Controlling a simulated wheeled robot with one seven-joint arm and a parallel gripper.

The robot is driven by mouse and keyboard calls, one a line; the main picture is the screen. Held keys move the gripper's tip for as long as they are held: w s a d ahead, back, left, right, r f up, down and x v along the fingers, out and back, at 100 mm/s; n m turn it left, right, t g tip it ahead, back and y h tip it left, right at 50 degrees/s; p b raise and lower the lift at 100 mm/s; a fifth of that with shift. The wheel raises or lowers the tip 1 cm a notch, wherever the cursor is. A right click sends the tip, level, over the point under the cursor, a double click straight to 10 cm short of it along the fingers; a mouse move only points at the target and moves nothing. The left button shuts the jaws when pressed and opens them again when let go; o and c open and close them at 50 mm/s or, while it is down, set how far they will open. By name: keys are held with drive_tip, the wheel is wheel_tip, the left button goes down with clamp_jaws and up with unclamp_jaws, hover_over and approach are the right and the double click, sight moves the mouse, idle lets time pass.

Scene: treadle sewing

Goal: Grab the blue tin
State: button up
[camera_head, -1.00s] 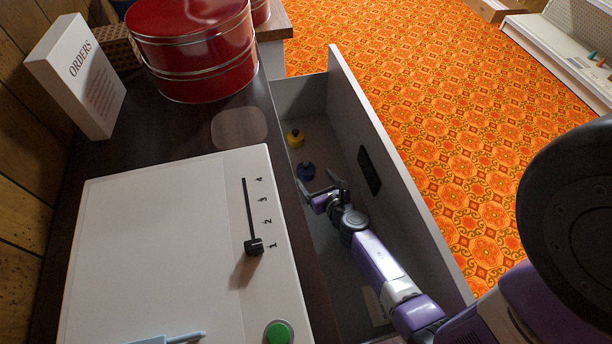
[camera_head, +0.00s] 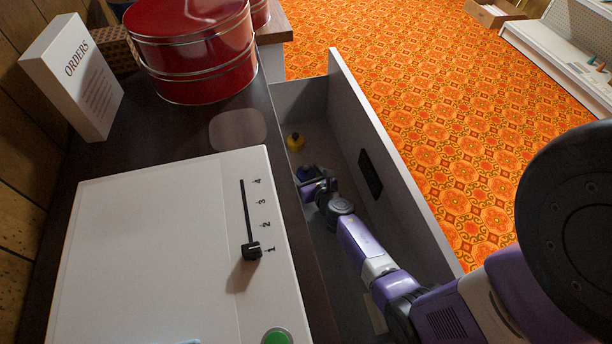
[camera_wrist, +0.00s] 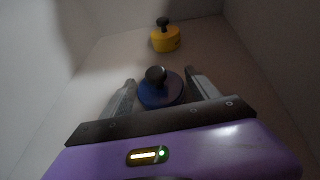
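The blue tin (camera_wrist: 160,92) is round with a dark knob on its lid and sits on the floor of the open drawer. In the wrist view it lies between the fingers of my gripper (camera_wrist: 161,88), which is open, one finger on each side. I cannot tell whether the fingers touch it. In the head view the blue tin (camera_head: 305,173) is partly hidden by my gripper (camera_head: 318,182), which is low inside the drawer.
A yellow tin (camera_head: 295,141) with a dark knob stands farther back in the drawer (camera_head: 396,182), also in the wrist view (camera_wrist: 166,40). The drawer walls stand close on both sides. The white panel with a slider (camera_head: 170,240) and red round tins (camera_head: 205,50) are on the cabinet top.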

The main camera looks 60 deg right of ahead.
drive_tip(key=c, duration=1.1)
drive_tip(key=shift+r, duration=0.15)
wheel_tip(320, 180, up, 20)
drive_tip(key=p, duration=1.9)
drive_tip(key=shift+p, duration=0.4)
